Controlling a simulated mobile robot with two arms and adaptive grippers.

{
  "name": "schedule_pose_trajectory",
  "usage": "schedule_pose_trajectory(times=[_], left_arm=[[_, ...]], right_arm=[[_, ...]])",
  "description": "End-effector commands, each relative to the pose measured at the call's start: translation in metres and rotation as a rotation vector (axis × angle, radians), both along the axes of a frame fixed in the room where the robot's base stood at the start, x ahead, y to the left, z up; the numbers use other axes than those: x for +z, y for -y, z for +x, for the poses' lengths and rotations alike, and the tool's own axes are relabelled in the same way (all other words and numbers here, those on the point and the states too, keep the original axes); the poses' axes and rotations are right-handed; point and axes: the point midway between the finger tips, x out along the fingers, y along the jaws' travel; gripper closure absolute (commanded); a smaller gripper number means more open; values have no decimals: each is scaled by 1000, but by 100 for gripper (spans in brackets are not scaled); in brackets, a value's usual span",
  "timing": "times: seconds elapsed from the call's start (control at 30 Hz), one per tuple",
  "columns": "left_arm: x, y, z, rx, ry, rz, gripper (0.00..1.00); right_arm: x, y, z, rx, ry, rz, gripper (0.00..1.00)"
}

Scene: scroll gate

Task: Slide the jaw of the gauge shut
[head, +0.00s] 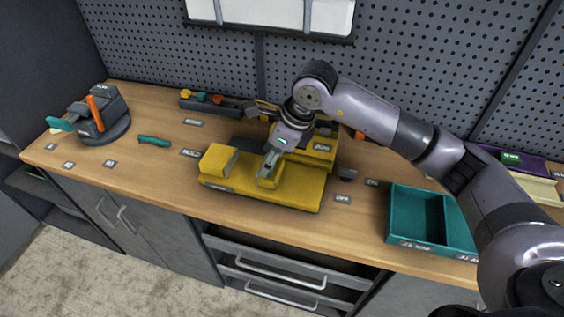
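The yellow gauge (300,192) lies on the workbench near its front edge. A raised yellow block (218,158) stands at its left end. A smaller yellow block, which looks like the sliding jaw (269,182), sits near the middle, with a gap between the two. My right gripper (268,170) comes down from above, with its fingertips at the smaller block. Whether they touch it or are closed on it is too small to tell. My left gripper is not in view.
A teal two-part tray (418,244) stands at the right. A grey vise-like device with an orange handle (96,113) stands at the left, with a teal piece (154,141) beside it. More yellow parts (318,152) lie behind the gauge.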

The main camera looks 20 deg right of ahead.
Motion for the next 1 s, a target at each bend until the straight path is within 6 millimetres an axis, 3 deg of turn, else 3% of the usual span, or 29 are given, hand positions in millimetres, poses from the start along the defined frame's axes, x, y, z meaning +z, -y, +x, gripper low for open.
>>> schedule_pose_trajectory(times=[0.03,0.1,0.3,0.67,0.7,1.0], left_arm=[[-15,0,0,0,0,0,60],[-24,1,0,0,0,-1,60],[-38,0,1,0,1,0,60],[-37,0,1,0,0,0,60],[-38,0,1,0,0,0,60],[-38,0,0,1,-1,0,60]], right_arm=[[-3,-15,10,2,10,9,100],[-3,-30,20,0,9,10,100],[0,-58,40,-1,7,6,100],[3,-64,43,-2,8,8,100],[3,-64,43,-2,8,8,49],[2,-63,42,-1,5,5,30]])
